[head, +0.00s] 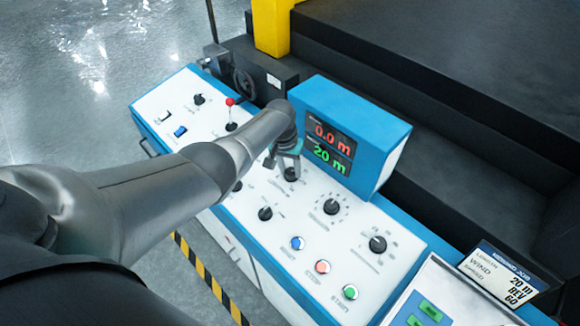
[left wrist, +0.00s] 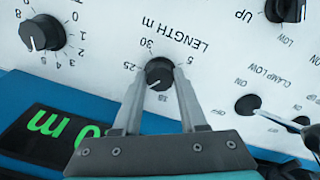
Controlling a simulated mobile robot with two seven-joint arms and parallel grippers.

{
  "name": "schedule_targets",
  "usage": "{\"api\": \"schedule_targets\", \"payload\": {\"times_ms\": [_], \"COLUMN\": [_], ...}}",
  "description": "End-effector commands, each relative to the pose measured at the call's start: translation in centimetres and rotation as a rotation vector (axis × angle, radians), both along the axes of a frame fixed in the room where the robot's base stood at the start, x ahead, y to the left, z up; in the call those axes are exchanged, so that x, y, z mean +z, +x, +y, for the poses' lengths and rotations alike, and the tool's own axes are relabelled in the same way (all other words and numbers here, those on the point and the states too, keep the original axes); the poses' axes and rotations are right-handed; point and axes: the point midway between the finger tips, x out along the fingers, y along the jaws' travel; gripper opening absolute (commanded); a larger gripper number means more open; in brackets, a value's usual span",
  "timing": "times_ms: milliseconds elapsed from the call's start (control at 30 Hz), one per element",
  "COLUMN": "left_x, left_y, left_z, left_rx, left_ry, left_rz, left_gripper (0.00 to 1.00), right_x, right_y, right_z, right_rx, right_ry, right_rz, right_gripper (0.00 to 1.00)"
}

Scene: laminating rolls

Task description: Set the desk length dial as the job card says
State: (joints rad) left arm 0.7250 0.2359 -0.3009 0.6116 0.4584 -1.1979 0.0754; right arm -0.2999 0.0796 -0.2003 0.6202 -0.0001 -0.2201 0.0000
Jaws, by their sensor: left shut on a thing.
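The length dial (left wrist: 159,72) is a black knob under the label LENGTH m in the left wrist view. My left gripper (left wrist: 160,85) is shut on it, one finger on each side. Its white mark points down toward the gripper; the number there is hard to read. In the head view the left gripper (head: 287,165) is at the dial (head: 291,175), just left of the display box. The display (head: 330,145) reads 0.0 m in red and 20 m in green. The job card (head: 505,278) reads length 20 m, wind REV, 60. My right gripper is not in view.
The white desk panel (head: 265,240) carries other knobs, including a numbered dial (head: 331,206) and a right-hand dial (head: 377,244). Blue, red and green buttons (head: 322,267) sit near the front. A red-topped lever (head: 231,115) stands behind my left arm. The blue display box (head: 385,145) rises close beside the gripper.

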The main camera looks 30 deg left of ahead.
Motion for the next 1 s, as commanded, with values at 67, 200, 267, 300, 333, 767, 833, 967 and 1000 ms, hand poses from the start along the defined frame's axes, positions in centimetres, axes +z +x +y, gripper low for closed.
{"api": "schedule_targets", "payload": {"times_ms": [67,200,267,300,333,767,833,967,1000], "left_x": [0.07,0.07,0.06,0.05,0.05,0.04,0.04,0.04,0.04], "left_y": [-0.01,0.02,0.01,0.03,0.03,0.04,0.04,0.05,0.05], "left_z": [-0.04,0.0,0.0,0.0,0.0,0.02,0.02,0.02,0.02], "left_rx": [0.044,0.104,0.123,0.133,0.139,0.164,0.164,0.164,0.164], "left_ry": [-0.008,-0.017,-0.021,-0.023,-0.023,-0.027,-0.027,-0.027,-0.027], "left_rz": [0.004,0.006,0.007,0.008,0.008,0.009,0.009,0.009,0.009], "left_gripper": [0.0,0.0,0.0,0.0,0.0,0.0,0.0,0.49,0.54], "right_x": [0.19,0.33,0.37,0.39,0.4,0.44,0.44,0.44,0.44], "right_y": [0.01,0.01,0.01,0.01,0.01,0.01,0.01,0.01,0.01], "right_z": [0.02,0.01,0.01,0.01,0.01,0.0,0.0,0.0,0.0], "right_rx": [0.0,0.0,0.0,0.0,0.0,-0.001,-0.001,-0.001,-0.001], "right_ry": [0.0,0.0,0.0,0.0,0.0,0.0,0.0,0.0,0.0], "right_rz": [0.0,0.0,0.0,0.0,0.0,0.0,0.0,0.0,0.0], "right_gripper": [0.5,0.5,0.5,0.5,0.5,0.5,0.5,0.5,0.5]}}
